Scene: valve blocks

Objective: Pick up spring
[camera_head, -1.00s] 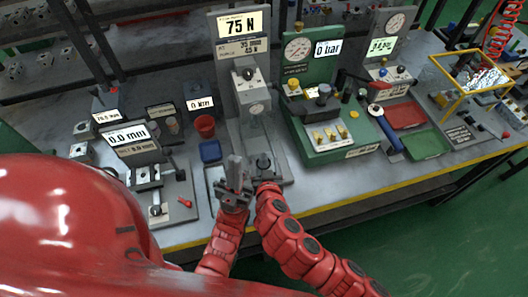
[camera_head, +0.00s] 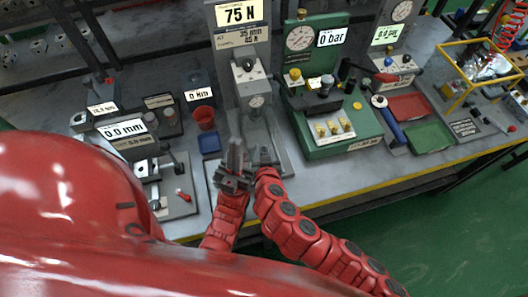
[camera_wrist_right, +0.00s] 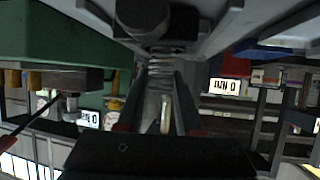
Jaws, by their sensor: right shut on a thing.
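The spring (camera_wrist_right: 160,68) shows in the right wrist view as a few pale coils between the two fingers. My right gripper (camera_wrist_right: 162,95) is shut on it. A dark round part (camera_wrist_right: 145,15) is close to the spring's upper end in that view; I cannot tell if they touch. In the head view my right gripper (camera_head: 262,158) is at the foot of the tall grey spring tester (camera_head: 249,85), and the spring cannot be made out. My left gripper (camera_head: 236,160) points upward just left of it; its finger opening is unclear.
A green pressure station (camera_head: 345,140) stands close on the right. A grey gauge station (camera_head: 125,150) lies further left. The yellow-edged bench front (camera_head: 400,176) is clear.

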